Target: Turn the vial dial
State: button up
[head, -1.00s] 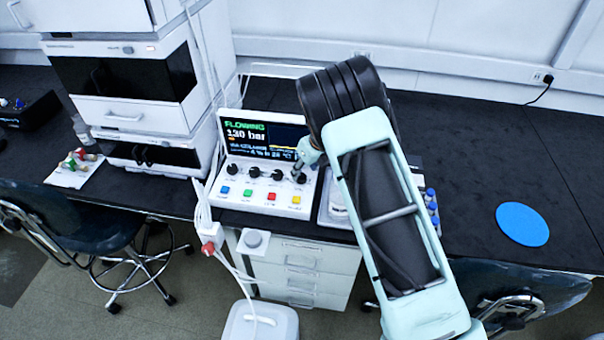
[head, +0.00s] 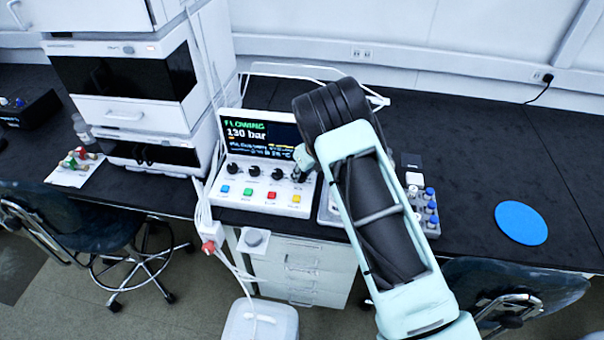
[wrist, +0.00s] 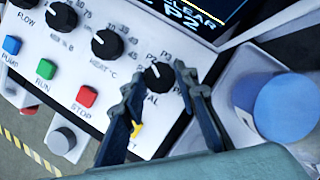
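The vial dial (wrist: 158,76) is a black round knob with a white pointer line, the rightmost of the row of knobs on the white control panel (wrist: 68,76). Its label is partly hidden; "AL" and position marks starting with P show beside it. I cannot tell how deep the fingertips reach. In the head view my gripper (head: 303,160) is just above the dial (head: 298,177).
A yellow button (wrist: 136,130) is partly behind the left finger. The heat knob (wrist: 106,43) and red button (wrist: 87,95) lie left of it. A blue-capped bottle (wrist: 285,106) stands close on the right. Vials (head: 429,203) stand right of my arm. A blue disc (head: 522,223) lies farther right.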

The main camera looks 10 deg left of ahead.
jog(key=c, duration=0.3)
jog(key=shift+w+f+b, duration=0.1)
jog(key=shift+b, duration=0.25)
jog(key=shift+c, duration=0.3)
jog(key=shift+o, duration=0.2)
jog(key=shift+d+f+n+g+y+b, duration=0.1)
jog(key=shift+n+g+y+b, duration=0.2)
jog(key=shift+n+b, duration=0.7)
jog(key=n+g+b, duration=0.1)
jog(key=n+b, duration=0.1)
jog(key=n, duration=0.2)
jog(key=shift+w+b, duration=0.15)
jog(key=shift+b, duration=0.25)
jog(key=shift+n+g+y+b, duration=0.3)
jog(key=shift+n+g+b, duration=0.3)
jog(key=shift+n, duration=0.3)
jog(key=shift+c, duration=0.2)
jog(key=shift+o, duration=0.2)
jog(key=shift+r, duration=0.2)
jog(key=o, duration=1.1)
